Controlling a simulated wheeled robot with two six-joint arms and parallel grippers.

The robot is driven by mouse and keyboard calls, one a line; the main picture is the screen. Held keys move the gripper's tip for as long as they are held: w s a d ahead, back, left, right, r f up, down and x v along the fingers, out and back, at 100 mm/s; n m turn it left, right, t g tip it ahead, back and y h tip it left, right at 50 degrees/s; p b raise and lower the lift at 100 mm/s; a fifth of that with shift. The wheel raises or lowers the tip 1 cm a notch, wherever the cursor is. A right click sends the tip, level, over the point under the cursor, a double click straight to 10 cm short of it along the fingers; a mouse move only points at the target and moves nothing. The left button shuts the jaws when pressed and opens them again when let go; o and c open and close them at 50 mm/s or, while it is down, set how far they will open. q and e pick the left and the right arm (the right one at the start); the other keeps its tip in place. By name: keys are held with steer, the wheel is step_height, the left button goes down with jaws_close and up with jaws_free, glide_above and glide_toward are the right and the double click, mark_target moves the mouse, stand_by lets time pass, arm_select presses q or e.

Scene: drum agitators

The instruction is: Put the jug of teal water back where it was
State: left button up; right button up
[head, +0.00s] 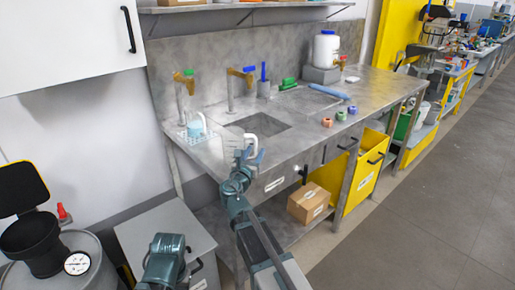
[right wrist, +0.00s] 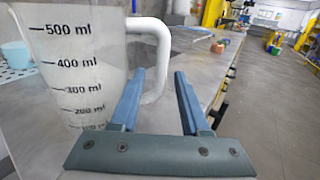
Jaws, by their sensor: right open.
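A clear measuring jug (head: 232,142) with a white handle stands on the grey bench at the front edge of the sink. In the right wrist view the jug (right wrist: 75,60) fills the left side, upright, with black millilitre marks. Its contents look pale, and I cannot make out a teal colour. My right gripper (head: 252,157) is at the handle side of the jug. In the right wrist view the open gripper (right wrist: 160,72) has its blue fingers on either side of the white handle's lower part (right wrist: 160,80).
A light blue cup (head: 196,126) stands on a dotted mat left of the jug. The sink (head: 262,127) and two taps lie behind. Small coloured blocks (head: 327,122) sit on the right of the bench. A cardboard box (head: 308,203) is on the lower shelf.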

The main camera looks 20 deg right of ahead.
steer(key=v, duration=0.8)
